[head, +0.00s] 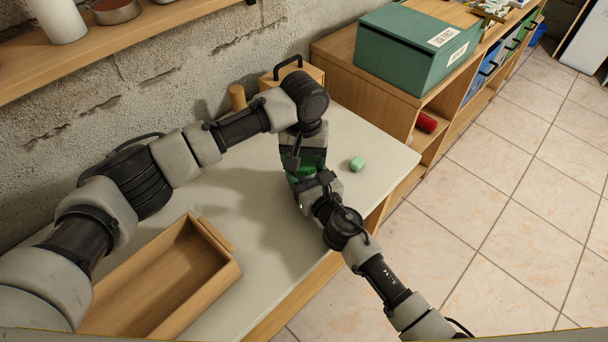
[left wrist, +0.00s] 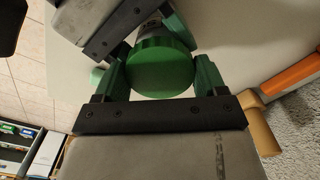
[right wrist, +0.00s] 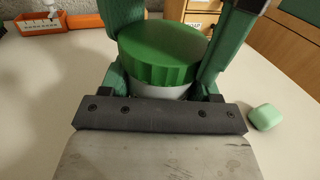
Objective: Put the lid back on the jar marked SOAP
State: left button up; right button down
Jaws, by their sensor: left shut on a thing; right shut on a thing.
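The green ribbed lid (right wrist: 165,52) sits over the mouth of the pale jar (right wrist: 160,91); whether it is fully seated I cannot tell. My left gripper (left wrist: 160,75) comes from above, shut on the lid, which also shows in the left wrist view (left wrist: 160,62). My right gripper (right wrist: 163,85) is shut around the jar's body below the lid. In the head view, my left gripper (head: 307,165) and right gripper (head: 312,187) meet at the jar and mostly hide it. The jar's marking is not readable.
A light green block (head: 357,164) lies on the table (head: 245,235) right of the jar. An open wooden tray (head: 160,285) is at front left. A wooden peg (head: 237,97) and a wooden box (head: 316,75) stand near the wall. A shelf unit with a green box (head: 415,50) adjoins the table.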

pick_arm(q)
jog(key=shift+m, duration=1.1)
jog(key=shift+a, duration=0.1)
jog(key=o, duration=1)
jog(key=shift+s, duration=0.1)
jog(key=shift+d, duration=0.3)
jog(key=shift+a+r, duration=0.15)
jog(key=shift+r, duration=2.15)
jog(key=shift+c, duration=0.4)
